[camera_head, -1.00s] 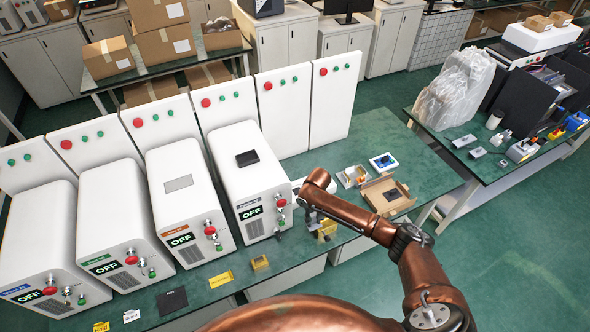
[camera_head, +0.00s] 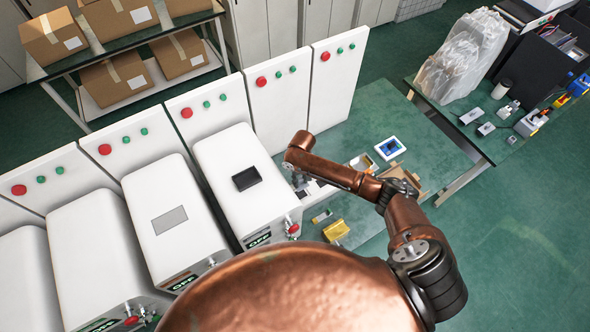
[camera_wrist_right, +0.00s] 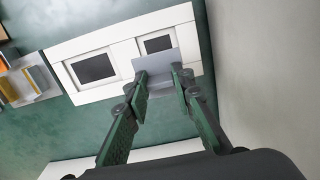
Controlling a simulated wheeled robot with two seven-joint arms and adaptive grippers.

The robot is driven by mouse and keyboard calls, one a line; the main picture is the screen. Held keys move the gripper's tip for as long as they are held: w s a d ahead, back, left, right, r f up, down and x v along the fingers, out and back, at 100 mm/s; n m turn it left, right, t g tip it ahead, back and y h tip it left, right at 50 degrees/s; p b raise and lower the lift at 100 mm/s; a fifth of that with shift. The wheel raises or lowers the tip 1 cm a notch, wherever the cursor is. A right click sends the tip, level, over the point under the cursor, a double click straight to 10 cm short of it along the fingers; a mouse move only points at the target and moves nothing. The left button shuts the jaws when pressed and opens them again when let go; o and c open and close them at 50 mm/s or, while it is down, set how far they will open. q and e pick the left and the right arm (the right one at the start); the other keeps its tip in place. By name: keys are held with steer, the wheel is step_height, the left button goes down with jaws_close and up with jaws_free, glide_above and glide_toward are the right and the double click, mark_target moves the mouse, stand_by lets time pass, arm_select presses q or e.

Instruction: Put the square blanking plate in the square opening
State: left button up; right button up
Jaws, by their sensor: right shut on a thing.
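In the right wrist view my right gripper (camera_wrist_right: 162,78) is shut on a light grey flat plate (camera_wrist_right: 157,64), held between its fingertips. Beyond it is a white panel (camera_wrist_right: 122,46) with two dark openings: a larger left one (camera_wrist_right: 93,68) and a smaller right one (camera_wrist_right: 158,43). The plate overlaps the lower edge of the right opening in the picture; I cannot tell whether it touches the panel. In the head view my right gripper (camera_head: 301,183) is small and partly hidden by its arm, beside the first white cabinet. The left gripper is not in view.
White cabinets stand at left; one carries a black plate (camera_head: 246,178). A yellow holder (camera_head: 336,230), a blue-screened device (camera_head: 390,147) and a cardboard box (camera_head: 404,180) lie on the green bench (camera_head: 367,115). Bare bench lies behind them.

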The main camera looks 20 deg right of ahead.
mark_target(302, 187)
steer(key=shift+s+d, duration=0.1)
steer(key=s, duration=0.1)
steer(key=s+r, duration=0.1)
steer(key=shift+s+a, duration=0.25)
steer(key=shift+s, duration=0.1)
steer(key=w+f, duration=0.2)
steer(key=f, duration=0.1)
steer(key=shift+f, duration=0.1)
steer(key=shift+s+d+f+b, duration=0.1)
steer(key=shift+s+f+b, duration=0.05)
steer(key=shift+f+b, duration=0.35)
steer(key=shift+s+f+b, duration=0.15)
steer(key=shift+f+b, duration=0.2)
steer(key=shift+f, duration=0.15)
steer(key=shift+s, duration=0.35)
steer(key=shift+w+f+b, duration=0.3)
steer(key=shift+w+f, duration=0.1)
steer(key=shift+f, duration=0.2)
steer(key=shift+s+r, duration=0.1)
steer(key=shift+s, duration=0.05)
steer(key=shift+p, duration=0.45)
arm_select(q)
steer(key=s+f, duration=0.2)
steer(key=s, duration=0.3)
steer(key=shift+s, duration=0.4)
arm_select(e)
steer(key=shift+s, duration=0.1)
